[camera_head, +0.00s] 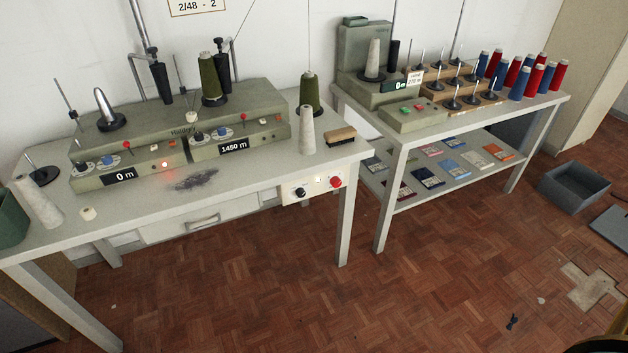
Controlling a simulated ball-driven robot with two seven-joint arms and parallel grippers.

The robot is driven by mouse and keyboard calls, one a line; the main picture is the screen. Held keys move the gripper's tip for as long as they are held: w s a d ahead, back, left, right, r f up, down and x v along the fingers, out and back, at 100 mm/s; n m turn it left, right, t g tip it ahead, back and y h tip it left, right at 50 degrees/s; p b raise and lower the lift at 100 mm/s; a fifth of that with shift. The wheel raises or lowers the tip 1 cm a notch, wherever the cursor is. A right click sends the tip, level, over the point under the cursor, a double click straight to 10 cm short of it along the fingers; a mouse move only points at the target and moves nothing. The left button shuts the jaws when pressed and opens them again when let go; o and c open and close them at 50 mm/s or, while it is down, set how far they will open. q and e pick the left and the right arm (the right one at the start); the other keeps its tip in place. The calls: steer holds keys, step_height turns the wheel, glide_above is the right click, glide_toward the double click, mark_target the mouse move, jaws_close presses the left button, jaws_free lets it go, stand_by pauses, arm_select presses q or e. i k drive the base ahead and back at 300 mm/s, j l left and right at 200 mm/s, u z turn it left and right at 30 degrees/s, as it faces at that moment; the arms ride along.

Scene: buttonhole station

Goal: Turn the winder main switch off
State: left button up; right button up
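The green-grey winder (180,115) stands on the left table. Its left display (120,176) reads 0 m and its right display (234,145) reads 1450 m. A red lamp (165,164) glows on the left head. On the table's front right is a pale switch panel (318,190) with a black rotary knob (300,192), a small lit lamp (318,180) and a red button (336,182). The knob's exact setting is too small to tell.
The left table (250,172) holds cones, a brush (340,136) and a patch of dark fluff (195,181). A second table (460,125) with spools stands to the right. A grey crate (575,188) is on the floor. The floor before the panel is clear.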

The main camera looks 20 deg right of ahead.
mark_target(335, 182)
steer(key=l, duration=1.3)
steer(key=i+u, duration=0.05)
